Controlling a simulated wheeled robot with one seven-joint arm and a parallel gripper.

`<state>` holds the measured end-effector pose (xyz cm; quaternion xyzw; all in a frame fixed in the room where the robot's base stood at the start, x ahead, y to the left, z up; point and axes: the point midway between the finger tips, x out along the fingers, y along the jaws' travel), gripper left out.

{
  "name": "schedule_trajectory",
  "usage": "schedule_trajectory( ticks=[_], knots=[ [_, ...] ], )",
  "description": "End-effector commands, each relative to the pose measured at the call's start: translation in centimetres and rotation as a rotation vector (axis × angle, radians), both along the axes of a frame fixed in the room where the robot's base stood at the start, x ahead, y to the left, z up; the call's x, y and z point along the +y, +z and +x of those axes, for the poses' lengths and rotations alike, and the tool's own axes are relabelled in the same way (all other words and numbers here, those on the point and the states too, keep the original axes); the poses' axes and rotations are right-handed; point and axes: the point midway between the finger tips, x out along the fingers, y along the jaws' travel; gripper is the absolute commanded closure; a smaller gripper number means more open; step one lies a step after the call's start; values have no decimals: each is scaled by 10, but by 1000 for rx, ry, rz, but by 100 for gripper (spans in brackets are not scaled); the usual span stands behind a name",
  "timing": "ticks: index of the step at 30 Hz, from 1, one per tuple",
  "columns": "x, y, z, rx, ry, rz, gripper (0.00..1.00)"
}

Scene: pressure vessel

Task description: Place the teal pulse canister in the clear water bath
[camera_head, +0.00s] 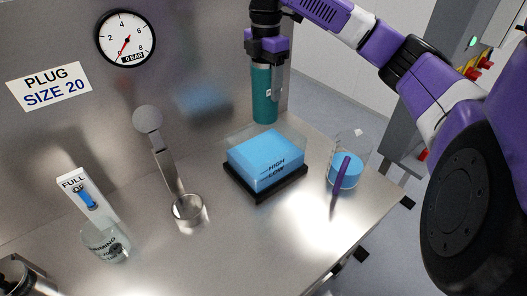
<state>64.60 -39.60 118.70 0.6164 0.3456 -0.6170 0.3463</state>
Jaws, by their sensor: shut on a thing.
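The teal pulse canister (264,96) is a tall upright cylinder in the head view, behind the clear water bath. My gripper (268,58) is shut around its top end. I cannot tell whether the canister's bottom touches the table or hangs just above it. The clear water bath (232,141) is a see-through box of blue water on a black base, with HIGH and LOW marks on its side. The canister is outside the bath, beyond its far edge.
A clear beaker (363,150) with blue liquid and a purple stick stands right of the bath. A metal stand (165,165), a glass cup (109,245) and a FULL-marked switch panel (86,196) are on the left. A gauge (126,39) hangs on the metal wall.

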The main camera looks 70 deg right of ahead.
Motion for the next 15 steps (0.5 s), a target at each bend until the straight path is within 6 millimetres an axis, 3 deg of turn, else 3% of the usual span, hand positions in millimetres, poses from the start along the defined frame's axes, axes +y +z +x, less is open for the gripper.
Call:
schedule_trajectory(
  ticks=[15],
  knots=[
    [0, -114, -1, 1, -2, 2, 100]
  ],
)
